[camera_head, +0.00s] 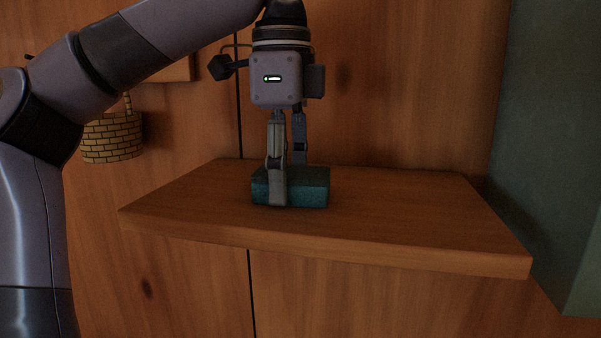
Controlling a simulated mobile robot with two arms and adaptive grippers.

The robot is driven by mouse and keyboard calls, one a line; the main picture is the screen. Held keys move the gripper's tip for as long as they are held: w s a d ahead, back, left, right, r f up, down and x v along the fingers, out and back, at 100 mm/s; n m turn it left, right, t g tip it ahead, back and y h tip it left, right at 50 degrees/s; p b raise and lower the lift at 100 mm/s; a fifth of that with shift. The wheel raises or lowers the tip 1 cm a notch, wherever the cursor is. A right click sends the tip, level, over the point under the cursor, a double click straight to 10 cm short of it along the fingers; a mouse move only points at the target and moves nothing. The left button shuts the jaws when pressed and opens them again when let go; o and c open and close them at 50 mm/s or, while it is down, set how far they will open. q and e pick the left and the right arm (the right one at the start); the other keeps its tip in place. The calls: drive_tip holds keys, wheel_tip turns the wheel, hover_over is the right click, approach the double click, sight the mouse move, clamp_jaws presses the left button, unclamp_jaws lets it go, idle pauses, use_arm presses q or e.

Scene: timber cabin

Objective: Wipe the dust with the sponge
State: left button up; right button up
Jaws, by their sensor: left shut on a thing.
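A dark teal sponge (309,188) is on the wooden shelf (420,215), left of the shelf's middle. My left gripper (284,180) points straight down and is shut on the sponge, with one finger across its near side and the other behind it. The sponge lies flat and looks to be touching the shelf top, though its underside is hidden. I cannot make out any dust on the shelf in this dim light. My right gripper is not in view.
The shelf is otherwise bare, with free room to the right of the sponge. A wooden wall (400,80) stands behind it. A grey-green panel (555,130) rises at the right edge. A woven basket (111,137) hangs at the left, near my left arm.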

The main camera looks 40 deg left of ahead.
sight(382, 206)
use_arm(q)
drive_tip(key=shift+s+a, duration=0.35)
drive_tip(key=shift+a, duration=0.3)
drive_tip(key=shift+w+d, duration=0.3)
drive_tip(key=shift+d, duration=0.15)
drive_tip(key=shift+w+d+f, duration=0.1)
drive_tip(key=shift+w+d, duration=0.5)
drive_tip(key=shift+d, duration=0.7)
drive_tip(key=shift+w+d+r, duration=0.1)
drive_tip(key=shift+w+d, duration=0.55)
drive_tip(key=shift+d, duration=0.7)
drive_tip(key=shift+w+d+f, duration=0.1)
drive_tip(key=shift+w+d, duration=0.5)
drive_tip(key=shift+d, duration=0.7)
drive_tip(key=shift+w+d, duration=0.45)
drive_tip(key=shift+d, duration=0.4)
drive_tip(key=shift+w+d, duration=0.4)
drive_tip(key=shift+d, duration=0.4)
drive_tip(key=shift+a, duration=0.1)
